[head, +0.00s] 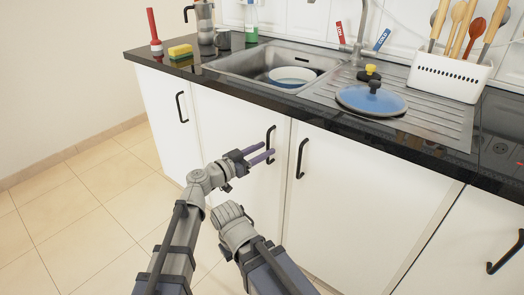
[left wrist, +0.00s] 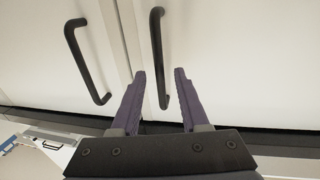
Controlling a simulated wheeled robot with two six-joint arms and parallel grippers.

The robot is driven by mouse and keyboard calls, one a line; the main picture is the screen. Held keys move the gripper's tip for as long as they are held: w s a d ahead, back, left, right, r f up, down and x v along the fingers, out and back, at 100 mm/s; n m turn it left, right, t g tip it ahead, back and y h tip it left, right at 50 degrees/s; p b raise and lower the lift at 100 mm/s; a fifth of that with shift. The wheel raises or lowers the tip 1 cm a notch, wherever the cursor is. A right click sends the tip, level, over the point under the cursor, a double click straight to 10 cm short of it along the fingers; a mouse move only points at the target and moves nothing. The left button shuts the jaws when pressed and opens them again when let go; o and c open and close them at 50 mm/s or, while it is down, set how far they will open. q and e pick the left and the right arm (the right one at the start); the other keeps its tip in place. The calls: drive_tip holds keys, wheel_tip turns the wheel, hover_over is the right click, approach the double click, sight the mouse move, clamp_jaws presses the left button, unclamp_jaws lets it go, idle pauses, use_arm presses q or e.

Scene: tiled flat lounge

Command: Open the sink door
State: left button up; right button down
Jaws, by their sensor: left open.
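The white sink cabinet has two doors under the counter, and both look shut. The left sink door (head: 230,118) has a black bar handle (head: 270,138) near its right edge. The right sink door (head: 360,200) has a similar handle (head: 301,158) near its left edge. My left gripper (head: 272,155) is open and empty, with its purple fingers pointing at the left door's handle. In the left wrist view, that handle (left wrist: 156,45) runs between the spread fingertips (left wrist: 160,72); contact cannot be told. The other handle (left wrist: 85,62) stands clear to the left. My right gripper is not seen.
The dark counter edge (head: 330,124) runs above the doors. Another handle (head: 181,107) is further left. The tiled floor (head: 80,220) at left is clear.

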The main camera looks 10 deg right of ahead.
use_arm(q)
drive_tip(key=shift+c, duration=0.4)
clamp_jaws()
idle(1.0)
